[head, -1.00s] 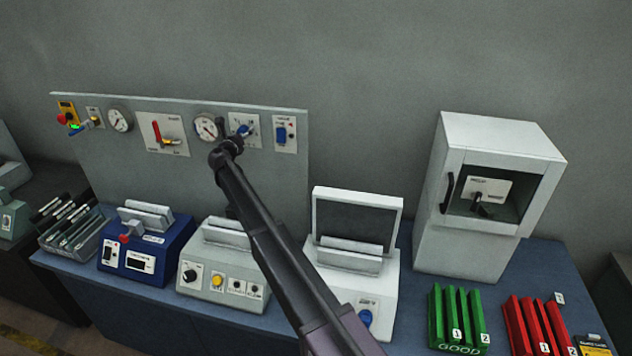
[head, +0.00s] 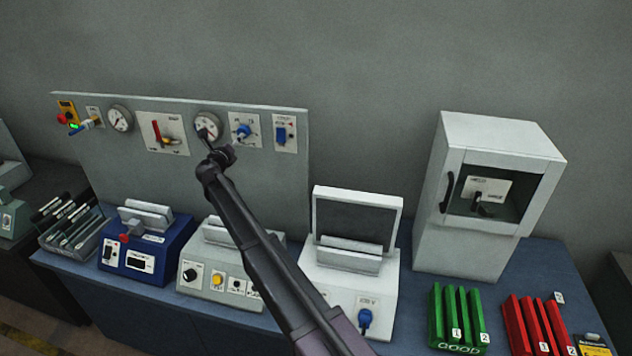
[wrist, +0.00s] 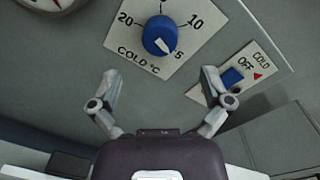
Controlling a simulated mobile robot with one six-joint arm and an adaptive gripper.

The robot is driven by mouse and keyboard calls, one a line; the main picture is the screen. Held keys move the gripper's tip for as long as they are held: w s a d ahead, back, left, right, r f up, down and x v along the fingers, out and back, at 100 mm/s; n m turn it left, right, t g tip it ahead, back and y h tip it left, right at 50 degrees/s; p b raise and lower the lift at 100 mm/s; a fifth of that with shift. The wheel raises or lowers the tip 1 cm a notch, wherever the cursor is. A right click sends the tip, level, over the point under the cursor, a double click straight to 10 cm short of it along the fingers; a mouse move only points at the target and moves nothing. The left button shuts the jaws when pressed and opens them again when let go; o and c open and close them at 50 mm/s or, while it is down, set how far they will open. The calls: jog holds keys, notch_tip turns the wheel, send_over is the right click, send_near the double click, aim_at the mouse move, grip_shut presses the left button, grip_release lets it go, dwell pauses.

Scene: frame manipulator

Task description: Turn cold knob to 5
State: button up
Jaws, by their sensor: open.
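The blue cold knob (wrist: 160,36) sits on a white plate (wrist: 125,36) marked COLD °C, with 5, 10 and 20 readable. Its white pointer mark faces the lower right, close to the 5. The knob (head: 242,131) also shows on the grey panel in the head view. My gripper (wrist: 160,82) is open in the wrist view, its fingers spread below the knob and apart from it, with nothing between them. In the head view my gripper is a dark end left of and below the knob, and its fingers are hard to make out.
A COLD switch (wrist: 232,77) with a blue rocker sits right of the plate, close to the right finger. A round gauge (head: 207,126) is left of the knob, and a red-handled valve (head: 160,134) farther left. Several machines stand below the panel, including a white lidded one (head: 347,285).

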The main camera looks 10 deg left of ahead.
jog(key=s, duration=0.6)
jog(key=d+f+m+g+h, duration=0.2)
jog(key=d+m, duration=0.6)
jog(key=d, duration=0.6)
jog(key=d+f+m+g+h, duration=0.3)
jog(key=d+f+m, duration=0.3)
jog(key=d, duration=0.9)
jog(key=shift+d+f+m+g+b, duration=0.2)
jog(key=shift+m+g+b, duration=0.25)
jog(key=shift+m, duration=0.45)
